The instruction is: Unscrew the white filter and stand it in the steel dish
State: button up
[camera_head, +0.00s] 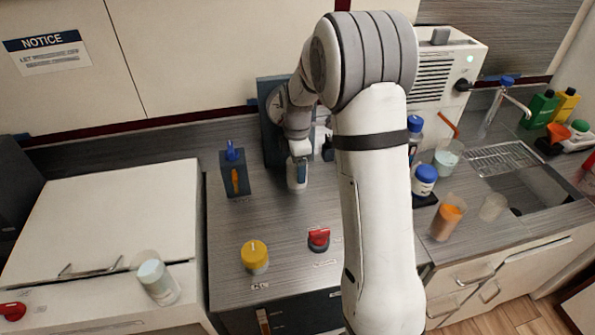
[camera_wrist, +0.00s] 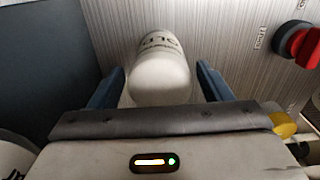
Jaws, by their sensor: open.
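The white filter (camera_wrist: 160,75) is a rounded white cylinder with dark lettering at its far end. In the wrist view it lies between the two blue fingers of my gripper (camera_wrist: 158,88), which is open, with a small gap visible on each side. In the head view the filter (camera_head: 297,178) shows low in front of a dark upright panel (camera_head: 271,130), with my gripper (camera_head: 297,158) at it. I cannot tell how it is attached. I do not make out the steel dish; my arm hides part of the counter.
A yellow knob (camera_head: 254,257) and a red knob (camera_head: 319,239) stand on the counter (camera_head: 225,215) in front. A dark blue holder (camera_head: 235,173) stands left of the filter. Bottles and cups, including an orange-filled cup (camera_head: 447,217), stand right of my arm.

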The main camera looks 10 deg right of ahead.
jog(key=m, duration=0.6)
jog(key=shift+m, duration=0.3)
jog(key=m, duration=0.7)
jog(key=shift+c, duration=0.3)
